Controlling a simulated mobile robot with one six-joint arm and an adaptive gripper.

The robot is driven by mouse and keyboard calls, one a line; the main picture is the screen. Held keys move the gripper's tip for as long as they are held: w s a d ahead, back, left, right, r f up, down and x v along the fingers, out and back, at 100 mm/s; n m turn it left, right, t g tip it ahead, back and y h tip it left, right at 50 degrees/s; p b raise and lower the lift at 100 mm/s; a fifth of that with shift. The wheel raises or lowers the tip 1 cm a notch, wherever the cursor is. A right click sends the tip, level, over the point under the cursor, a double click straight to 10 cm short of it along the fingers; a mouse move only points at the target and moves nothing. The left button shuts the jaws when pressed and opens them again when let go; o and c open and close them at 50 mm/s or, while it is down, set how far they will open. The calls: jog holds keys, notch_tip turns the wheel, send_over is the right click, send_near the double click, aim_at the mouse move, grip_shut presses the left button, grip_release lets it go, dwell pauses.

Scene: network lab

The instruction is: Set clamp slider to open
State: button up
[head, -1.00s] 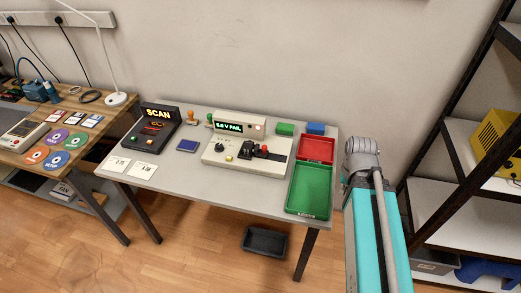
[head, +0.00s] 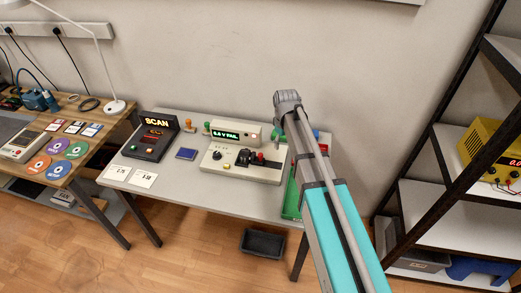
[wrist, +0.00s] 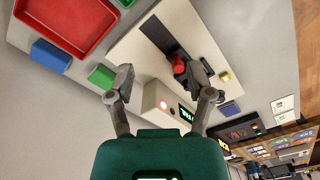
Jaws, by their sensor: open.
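The tester (head: 220,165) is a pale box on the grey table, with a lit display reading about "5.0 V FAIL". On its top sits a black clamp slider (head: 243,157) with a red knob (head: 261,155) beside it. In the wrist view, seen turned over, the tester's pale top (wrist: 130,52), a dark slot (wrist: 158,34) and the red knob (wrist: 179,66) show. My gripper (wrist: 162,90) is open and empty, its fingers spread above the tester, the right finger covering part of the black mechanism near the knob. In the head view my arm hides the gripper.
A red tray (wrist: 68,22), blue block (wrist: 51,55) and green block (wrist: 101,76) lie beside the tester. A green tray (head: 291,203) is partly hidden by my arm. A SCAN unit (head: 151,140) and blue pad (head: 186,153) stand left. A shelf rack (head: 450,150) is at right.

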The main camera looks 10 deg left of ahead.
aim_at(261, 154)
jog(key=w+a+r+n+p, duration=0.1)
jog(key=w+a+r+n, duration=0.1)
jog(key=a, duration=0.6)
jog(key=shift+w+a+n, duration=0.4)
jog(key=shift+w+n, duration=0.1)
jog(key=shift+w, duration=0.45)
jog(key=shift+f, duration=0.2)
notch_tip(261, 154, down, 14)
jog(key=b, duration=1.3)
jog(key=shift+r+b, duration=0.25)
jog(key=shift+b, duration=0.05)
grip_shut()
